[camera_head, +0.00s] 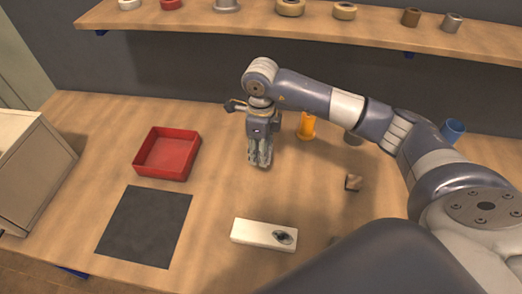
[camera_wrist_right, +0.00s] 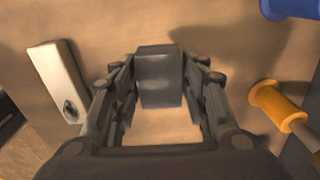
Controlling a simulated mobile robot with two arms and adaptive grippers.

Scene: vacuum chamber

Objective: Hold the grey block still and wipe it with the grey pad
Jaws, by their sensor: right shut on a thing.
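The pale grey block (camera_head: 255,233) lies flat on the bench, with a dark smudge near its right end. It also shows at the left of the right wrist view (camera_wrist_right: 57,72), smudge towards the near end, with nothing touching it. My right gripper (camera_head: 260,162) points down over the bench, behind the block and apart from it. In the right wrist view, its fingers are closed on a grey piece (camera_wrist_right: 160,80), which looks like the grey pad. In the head view the fingers mostly hide this piece. My left gripper is not in view.
A red tray (camera_head: 150,173) and a dark mat (camera_head: 145,225) lie to the left. An orange spool (camera_head: 307,126) stands beside the right gripper. A shelf (camera_head: 240,22) runs behind.

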